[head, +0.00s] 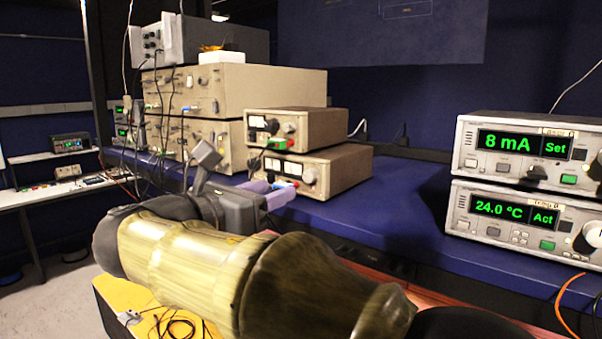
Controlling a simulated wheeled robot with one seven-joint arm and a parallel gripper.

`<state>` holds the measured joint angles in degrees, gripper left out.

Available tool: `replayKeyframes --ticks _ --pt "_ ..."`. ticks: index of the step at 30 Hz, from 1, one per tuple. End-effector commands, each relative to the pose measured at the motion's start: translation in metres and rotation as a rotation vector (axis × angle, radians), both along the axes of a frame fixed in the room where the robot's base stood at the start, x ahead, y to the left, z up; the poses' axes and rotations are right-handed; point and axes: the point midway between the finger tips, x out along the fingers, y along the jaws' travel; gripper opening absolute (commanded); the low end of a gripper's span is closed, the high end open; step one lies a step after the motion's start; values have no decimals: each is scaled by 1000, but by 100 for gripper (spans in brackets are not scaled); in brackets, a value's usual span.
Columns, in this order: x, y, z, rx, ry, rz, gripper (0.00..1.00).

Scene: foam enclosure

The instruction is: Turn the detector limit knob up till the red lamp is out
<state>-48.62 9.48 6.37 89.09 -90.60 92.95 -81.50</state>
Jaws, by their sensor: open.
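My gripper (279,190) is in front of two small stacked beige meter boxes, its pale purple fingers apart and empty. The upper box (325,125) has a white meter, a knob (289,128) and green and red connectors on its front. The lower box (345,168) has a white meter (292,168) and a round knob (309,174) at its right. My gripper covers part of the lower box's front edge. I cannot tell which knob is the detector limit knob. Small red spots show low on the fronts, but I cannot make out a lit red lamp.
Large beige units (235,90) with cables stand behind at left. At right, two stacked controllers read "8 mA" (515,142) and "24.0 °C" (510,211). The blue bench top (400,205) is clear between them and the meter boxes. A white bench (60,190) stands at far left.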

Motion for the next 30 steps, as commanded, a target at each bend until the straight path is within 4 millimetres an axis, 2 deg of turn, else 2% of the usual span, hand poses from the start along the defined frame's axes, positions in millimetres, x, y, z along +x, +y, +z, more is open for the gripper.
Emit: replayKeyframes --ticks 13,18,25,26,30 --pt "59 -46 2 -1 0 -3 45" --pt "68 -53 0 -1 1 -1 45" --pt "68 -53 -1 0 0 0 45" --pt "68 -53 0 0 0 0 43" --pt "68 -53 0 0 0 0 15"
